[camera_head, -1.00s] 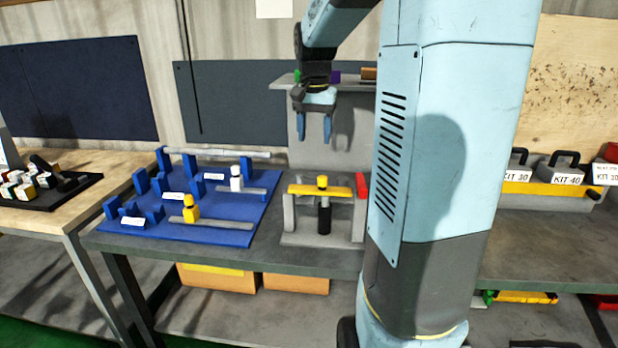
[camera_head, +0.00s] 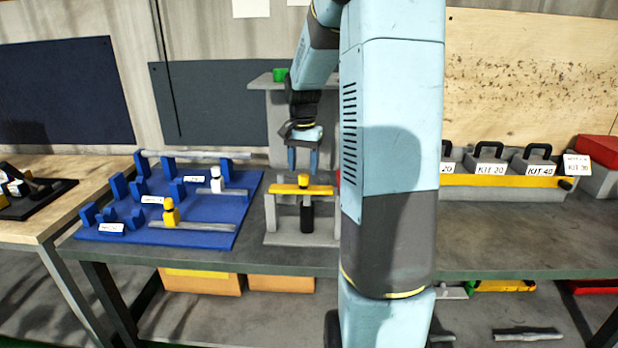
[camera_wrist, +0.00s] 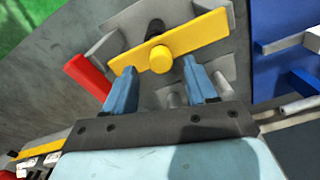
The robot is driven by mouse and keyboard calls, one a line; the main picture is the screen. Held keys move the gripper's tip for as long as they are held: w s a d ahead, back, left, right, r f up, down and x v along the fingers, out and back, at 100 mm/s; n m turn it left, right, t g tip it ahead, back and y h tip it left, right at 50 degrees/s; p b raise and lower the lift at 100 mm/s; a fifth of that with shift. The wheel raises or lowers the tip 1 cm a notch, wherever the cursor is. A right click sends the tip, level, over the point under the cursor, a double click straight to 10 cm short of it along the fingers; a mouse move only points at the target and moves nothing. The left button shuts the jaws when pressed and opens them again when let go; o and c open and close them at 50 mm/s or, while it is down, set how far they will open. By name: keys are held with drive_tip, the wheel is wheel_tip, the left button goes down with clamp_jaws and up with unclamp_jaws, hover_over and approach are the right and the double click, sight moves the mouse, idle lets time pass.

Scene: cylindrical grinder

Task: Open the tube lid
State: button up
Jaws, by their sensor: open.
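A grey stand (camera_head: 270,215) on the bench carries a yellow bar with a round yellow knob, which I take to be the tube lid (camera_head: 303,181). A black upright tube (camera_head: 307,217) is under the bar. My gripper (camera_head: 302,160) is open and empty, pointing down just above the bar. In the wrist view, the yellow bar (camera_wrist: 190,38) crosses beyond my two blue fingers (camera_wrist: 156,80), and the round yellow knob (camera_wrist: 161,59) shows between them. The fingers look apart from the knob. The tube is mostly hidden there.
A blue fixture board (camera_head: 205,232) with blocks, a yellow-topped piece and a white-topped piece lies left of the stand. A red part (camera_wrist: 88,76) is beside the stand. A grey shelf (camera_head: 262,82) rises behind. Labelled kit boxes (camera_head: 490,165) stand at right.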

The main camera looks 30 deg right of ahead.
sight(304, 176)
drive_tip(key=shift+f, duration=2.4)
drive_tip(key=shift+c, duration=0.2)
clamp_jaws()
